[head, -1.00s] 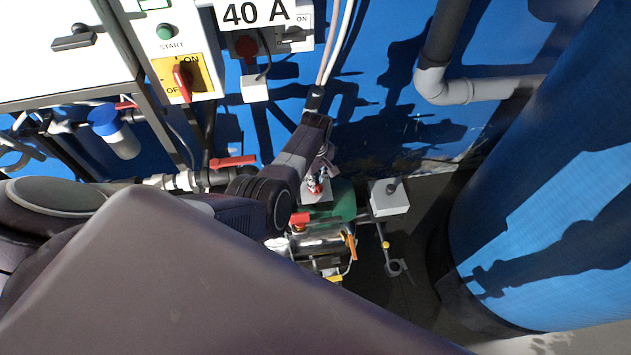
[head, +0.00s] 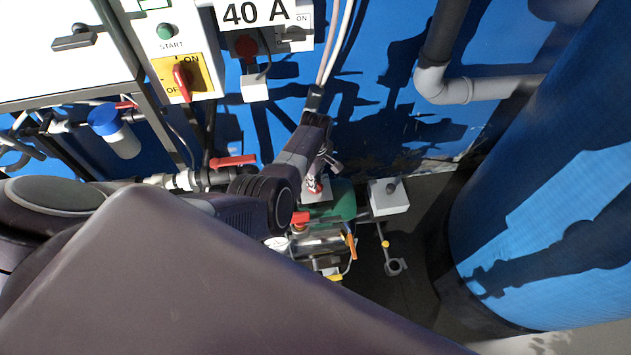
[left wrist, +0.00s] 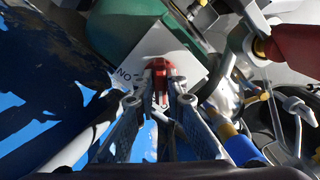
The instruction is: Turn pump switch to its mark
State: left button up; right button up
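The pump switch is a red knob (left wrist: 160,72) on a pale square plate (left wrist: 150,48) with ON lettering, low by the green pump (head: 343,203). In the head view the knob (head: 316,187) is partly covered by my left gripper (head: 322,176), which reaches down to it from the wall side. In the left wrist view the left gripper's fingertips (left wrist: 161,88) are close together on both sides of the knob and appear to pinch it. The switch's mark cannot be made out. My right gripper is not in view.
A blue tank (head: 560,210) stands at the right. A grey box (head: 388,198) is right of the pump. Red-handled valves (head: 233,161) and pipes lie left of it. The wall panel has a red-and-yellow ON/OFF switch (head: 183,79). My arm link fills the foreground.

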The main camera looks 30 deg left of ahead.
pick_arm(q)
jog(key=o, duration=0.4)
jog(key=shift+r, duration=0.15)
notch_tip(320, 180, up, 12)
jog(key=shift+f, duration=0.1)
dwell(0.4)
jog(key=shift+a, duration=0.1)
dwell(0.3)
